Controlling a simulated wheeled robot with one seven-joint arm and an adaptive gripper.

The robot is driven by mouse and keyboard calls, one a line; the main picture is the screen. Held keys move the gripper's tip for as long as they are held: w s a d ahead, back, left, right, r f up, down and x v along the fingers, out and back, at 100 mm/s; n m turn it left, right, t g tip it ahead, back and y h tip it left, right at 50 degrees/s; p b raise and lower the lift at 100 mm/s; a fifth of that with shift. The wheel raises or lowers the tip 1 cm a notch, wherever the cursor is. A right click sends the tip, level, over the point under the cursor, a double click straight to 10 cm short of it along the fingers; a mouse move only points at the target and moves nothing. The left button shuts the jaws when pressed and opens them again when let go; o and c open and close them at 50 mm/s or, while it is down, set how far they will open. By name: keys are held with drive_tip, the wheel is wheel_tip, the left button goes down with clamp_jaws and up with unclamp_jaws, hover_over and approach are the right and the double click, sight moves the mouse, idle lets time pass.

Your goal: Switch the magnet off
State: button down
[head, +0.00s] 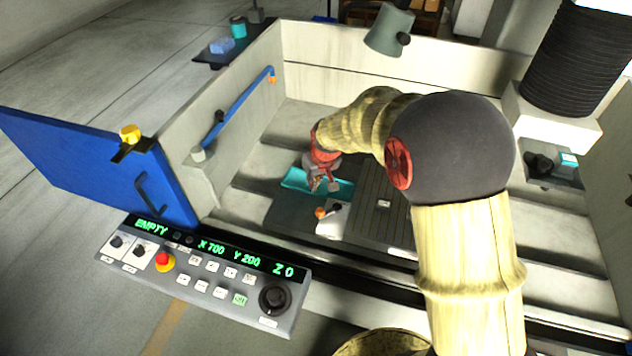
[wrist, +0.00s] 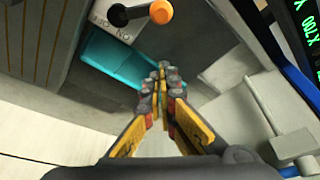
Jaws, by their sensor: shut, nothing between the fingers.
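The magnet's switch is a short dark lever with an orange knob (head: 320,212) on a pale plate (head: 331,224) at the near left of the dark slatted chuck (head: 375,222). In the wrist view the orange knob (wrist: 160,12) is at the top edge, and the plate (wrist: 118,30) carries the words ON and OFF. Which word the lever points to I cannot tell. My gripper (head: 322,184) is over the teal piece just beyond the switch. In the wrist view my gripper (wrist: 166,76) has its fingertips together, empty, and apart from the knob.
A teal piece (wrist: 112,62) lies beside the switch plate. Pale tank walls (head: 350,68) surround the chuck. A control panel (head: 220,300) reading EMPTY stands at the near left, beside an open blue door (head: 85,160). A grey head (head: 388,32) hangs above the far wall.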

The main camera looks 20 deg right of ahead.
sight(329, 209)
drive_tip(key=b+x, duration=0.1)
drive_tip(key=x, duration=0.5)
drive_tip(key=s, duration=0.3)
drive_tip(key=shift+d+r, duration=0.15)
drive_tip(key=shift+r, duration=0.05)
drive_tip(key=shift+s+b, duration=0.3)
drive_tip(key=shift+s, duration=0.25)
drive_tip(key=shift+f, duration=0.1)
